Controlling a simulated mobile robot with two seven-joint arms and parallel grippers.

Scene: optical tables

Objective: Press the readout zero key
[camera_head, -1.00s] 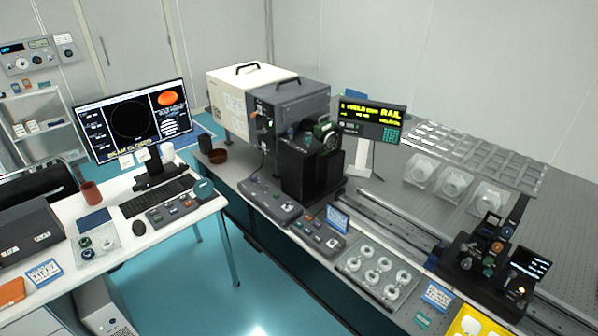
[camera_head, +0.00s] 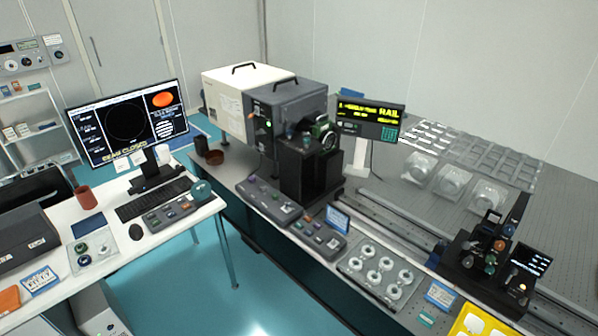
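The readout (camera_head: 370,117) is a dark box with yellow-green text on a pale stand, at the back of the optical table behind the rail. Its small teal keypad (camera_head: 390,135) is at the lower right of its face. Single keys are too small to tell apart, so I cannot pick out the zero key. Neither of my grippers shows in the head view.
The optical table (camera_head: 560,205) carries a large white and grey housing (camera_head: 262,105), control boxes (camera_head: 270,200), a tray of ring parts (camera_head: 378,272) and a rail stage (camera_head: 485,262). A desk with a monitor (camera_head: 128,125) stands left. Teal floor (camera_head: 190,285) lies open between.

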